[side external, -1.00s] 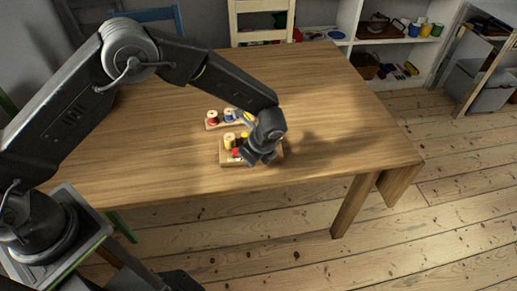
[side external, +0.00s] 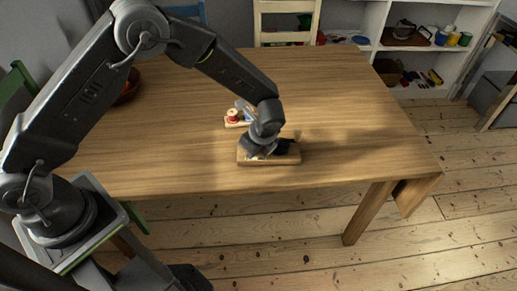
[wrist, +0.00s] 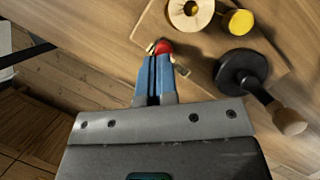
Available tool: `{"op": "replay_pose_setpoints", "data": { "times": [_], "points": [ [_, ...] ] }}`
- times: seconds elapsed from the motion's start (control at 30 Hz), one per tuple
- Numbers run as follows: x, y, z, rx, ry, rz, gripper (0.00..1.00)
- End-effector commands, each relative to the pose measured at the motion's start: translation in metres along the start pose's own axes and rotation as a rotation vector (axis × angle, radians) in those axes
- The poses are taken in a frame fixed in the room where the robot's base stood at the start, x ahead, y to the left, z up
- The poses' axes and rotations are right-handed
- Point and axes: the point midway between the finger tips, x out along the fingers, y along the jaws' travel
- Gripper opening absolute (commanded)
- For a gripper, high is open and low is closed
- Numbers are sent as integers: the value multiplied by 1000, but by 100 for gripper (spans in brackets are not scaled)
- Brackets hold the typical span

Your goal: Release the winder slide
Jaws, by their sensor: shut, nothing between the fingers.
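The winder is a wooden board (side external: 290,160) near the front edge of the table, partly hidden by my gripper in the side view. In the wrist view the board (wrist: 151,27) carries a pale wooden spool (wrist: 190,14), a yellow-topped piece (wrist: 240,22), a black crank (wrist: 243,70) with a wooden handle (wrist: 290,121), and a red knob (wrist: 163,46) with small metal parts beside it. I take the red knob to be on the slide. My gripper (wrist: 158,56) is shut and empty, its blue fingertips right at the red knob; contact is unclear.
A small rack (side external: 236,124) with a red spool (side external: 233,115) stands behind the winder. A dark bowl (side external: 127,88) is at the far left of the table. The tabletop (side external: 350,120) to the right is clear.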

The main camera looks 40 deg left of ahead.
Motion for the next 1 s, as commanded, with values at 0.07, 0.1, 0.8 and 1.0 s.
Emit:
{"op": "replay_pose_setpoints", "data": {
  "times": [0.07, 0.1, 0.8, 1.0],
  "points": [
    [4, 2, 2, 2, -6, 9, 0],
    [4, 2, 2, 2, -7, 10, 0],
    [-68, -1, -38, 0, -1, -3, 0],
    [-100, -1, -38, 1, -1, -2, 0]
  ]
}}
